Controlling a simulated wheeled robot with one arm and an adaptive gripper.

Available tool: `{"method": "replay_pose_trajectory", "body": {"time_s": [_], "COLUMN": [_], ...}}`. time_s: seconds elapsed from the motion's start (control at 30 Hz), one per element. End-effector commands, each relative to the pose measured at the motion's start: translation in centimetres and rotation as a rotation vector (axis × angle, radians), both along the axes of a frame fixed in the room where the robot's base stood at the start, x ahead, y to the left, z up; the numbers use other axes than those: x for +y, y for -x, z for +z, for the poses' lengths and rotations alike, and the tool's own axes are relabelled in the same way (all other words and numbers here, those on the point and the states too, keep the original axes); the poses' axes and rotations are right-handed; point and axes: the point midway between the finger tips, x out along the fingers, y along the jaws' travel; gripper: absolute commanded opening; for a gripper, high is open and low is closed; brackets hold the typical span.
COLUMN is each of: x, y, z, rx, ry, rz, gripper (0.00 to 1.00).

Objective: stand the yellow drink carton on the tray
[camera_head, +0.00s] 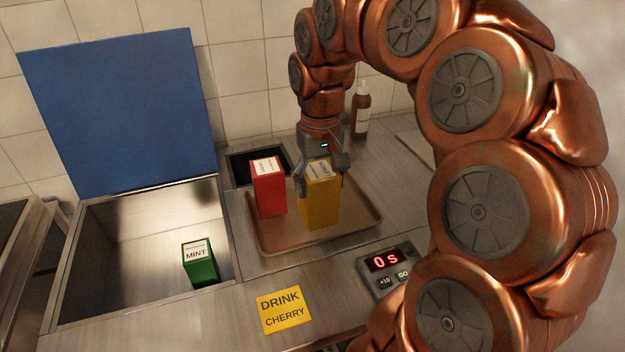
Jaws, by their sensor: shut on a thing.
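The yellow drink carton (322,208) is upright at the tray, with a white label on its top. My gripper (322,175) is shut on the yellow carton from above, with fingers at its upper sides. The tan tray (281,242) lies on the steel counter. The carton's base appears at the tray surface, but I cannot tell whether it touches. A red carton (269,192) stands upright on the tray just left of the yellow one.
An open steel bin (135,255) with a raised blue lid (120,110) holds a green MINT carton (199,264). A yellow note (283,310) reads "DRINK CHERRY". A timer (388,265) shows 0 s. A brown bottle (361,112) stands behind. A dark recess (240,167) is behind the tray.

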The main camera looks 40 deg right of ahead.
Motion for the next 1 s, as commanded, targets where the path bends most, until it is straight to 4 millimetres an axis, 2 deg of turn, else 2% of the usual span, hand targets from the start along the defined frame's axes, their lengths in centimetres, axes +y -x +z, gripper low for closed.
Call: {"method": "replay_pose_trajectory", "body": {"time_s": [0.7,1.0], "x": [-9.6,-11.9], "y": [-7.3,-9.1], "z": [-0.9,-1.3], "rx": [0.001,0.0], "ry": [0.0,-0.001], "rz": [-0.008,-0.007], "gripper": [0.2,0.2]}}
